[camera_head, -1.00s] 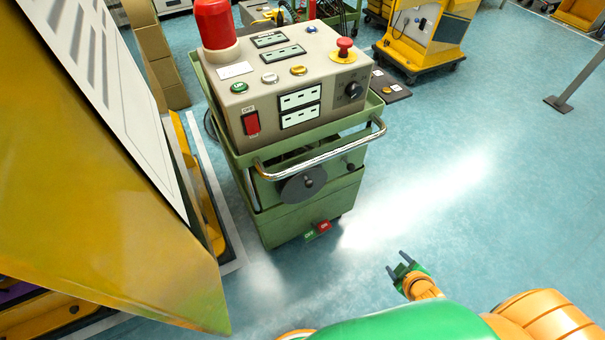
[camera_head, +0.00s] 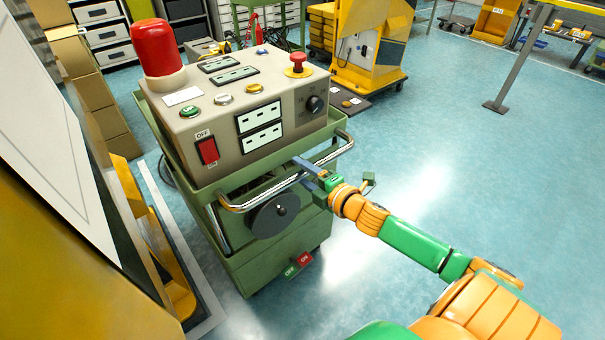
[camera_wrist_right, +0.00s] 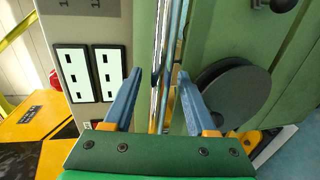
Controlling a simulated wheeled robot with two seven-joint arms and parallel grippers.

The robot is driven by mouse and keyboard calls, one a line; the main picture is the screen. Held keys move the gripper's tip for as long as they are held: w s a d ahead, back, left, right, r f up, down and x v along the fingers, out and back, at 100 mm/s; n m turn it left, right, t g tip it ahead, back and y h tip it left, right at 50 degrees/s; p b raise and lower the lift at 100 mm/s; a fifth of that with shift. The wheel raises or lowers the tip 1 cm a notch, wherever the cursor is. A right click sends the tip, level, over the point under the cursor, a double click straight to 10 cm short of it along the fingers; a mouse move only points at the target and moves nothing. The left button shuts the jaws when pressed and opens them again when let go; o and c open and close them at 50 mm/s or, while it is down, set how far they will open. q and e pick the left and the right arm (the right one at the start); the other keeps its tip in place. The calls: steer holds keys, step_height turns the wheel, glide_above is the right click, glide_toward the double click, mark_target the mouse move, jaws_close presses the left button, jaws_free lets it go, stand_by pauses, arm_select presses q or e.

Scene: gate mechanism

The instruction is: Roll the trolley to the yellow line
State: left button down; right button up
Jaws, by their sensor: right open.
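The green trolley (camera_head: 275,262) stands left of centre in the head view, carrying a grey control box with a red lamp. Its chrome handle (camera_head: 235,207) runs along the near side. A green OFF and red ON pedal (camera_head: 298,265) sits at its foot. My right gripper (camera_head: 305,174) is open at the right part of the handle. In the right wrist view, the handle bar (camera_wrist_right: 164,60) lies between the open fingers (camera_wrist_right: 156,75) with gaps beside it. I see no yellow line on the floor. My left gripper is out of view.
A yellow machine panel (camera_head: 70,270) stands close on the left, beside a white floor line (camera_head: 172,215). A yellow wheeled cabinet (camera_head: 370,45) and a grey post (camera_head: 515,70) stand farther back.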

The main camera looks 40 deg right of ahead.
jaws_close()
stand_by(1.4)
